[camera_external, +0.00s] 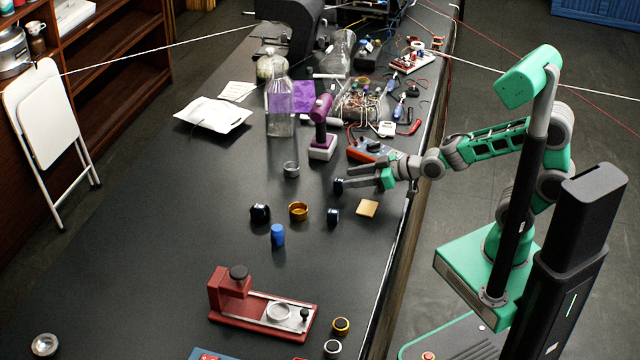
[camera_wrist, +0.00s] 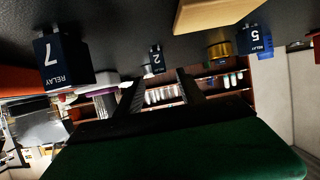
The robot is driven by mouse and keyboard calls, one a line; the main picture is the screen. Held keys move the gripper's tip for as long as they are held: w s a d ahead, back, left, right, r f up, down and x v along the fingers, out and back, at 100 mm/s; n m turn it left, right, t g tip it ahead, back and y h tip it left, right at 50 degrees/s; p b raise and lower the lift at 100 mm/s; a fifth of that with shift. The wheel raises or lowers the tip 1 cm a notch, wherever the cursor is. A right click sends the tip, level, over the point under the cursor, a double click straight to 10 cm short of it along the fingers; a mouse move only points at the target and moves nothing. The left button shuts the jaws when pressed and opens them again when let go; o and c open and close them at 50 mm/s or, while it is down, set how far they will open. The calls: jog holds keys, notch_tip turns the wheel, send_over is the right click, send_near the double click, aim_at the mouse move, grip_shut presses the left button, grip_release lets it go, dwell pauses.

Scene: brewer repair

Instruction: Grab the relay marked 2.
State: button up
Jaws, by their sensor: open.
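The relay marked 2 (camera_wrist: 156,58) is a small dark navy block in the wrist view, which shows the table upside down. It lies ahead, beyond and between my fingers, and nothing grips it. By layout it matches the dark block (camera_external: 260,213) left of the brass ring in the external view, where no number is legible. My gripper (camera_external: 362,184) is open and empty, low over the table's right side and pointing left. Its fingers also show in the wrist view (camera_wrist: 160,80).
Relay 7 (camera_wrist: 64,60) is close on the wrist view's left; relay 5 (camera_wrist: 252,39) is on its right. A brass ring (camera_external: 298,211), blue cylinder (camera_external: 278,235) and tan block (camera_external: 367,208) are nearby. A red fixture (camera_external: 262,310) stands in front.

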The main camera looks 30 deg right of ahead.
aim_at(338, 180)
jog(key=x, duration=0.6)
jog(key=shift+w+a+p, duration=0.1)
jog(key=shift+a+p, duration=0.1)
jog(key=shift+p, duration=0.15)
jog(key=shift+c, duration=0.4)
grip_shut()
